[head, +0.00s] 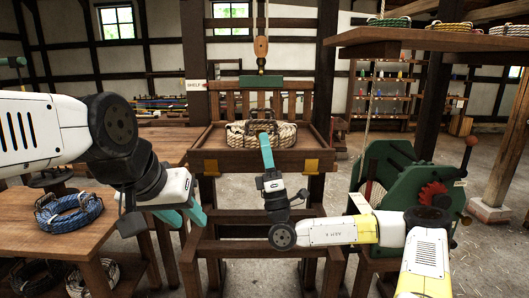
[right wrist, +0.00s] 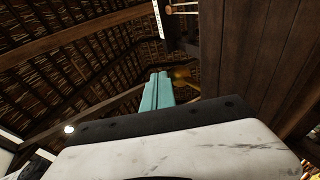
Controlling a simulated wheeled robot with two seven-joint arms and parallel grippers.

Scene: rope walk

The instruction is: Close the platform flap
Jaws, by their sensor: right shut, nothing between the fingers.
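The wooden platform (head: 203,141) hangs in the middle of the head view, with a coil of pale rope (head: 240,134) on it. Its flap (head: 240,163), a brown board with two yellow metal plates, is at the near edge and appears to hang down; its exact angle is hard to tell. My right gripper (head: 265,142) is shut and empty, fingers pointing up in front of the flap and coil; contact cannot be told. In the right wrist view its teal fingers (right wrist: 158,80) are together, beside dark planks (right wrist: 265,60). My left gripper (head: 187,215) is low, left of the platform; its finger gap is unclear.
A hook block (head: 261,47) hangs above the platform. A table with a blue rope coil (head: 68,210) stands at left. A green winch (head: 395,190) with a red gear stands at right. A shelf (head: 430,38) with rope coils is at upper right.

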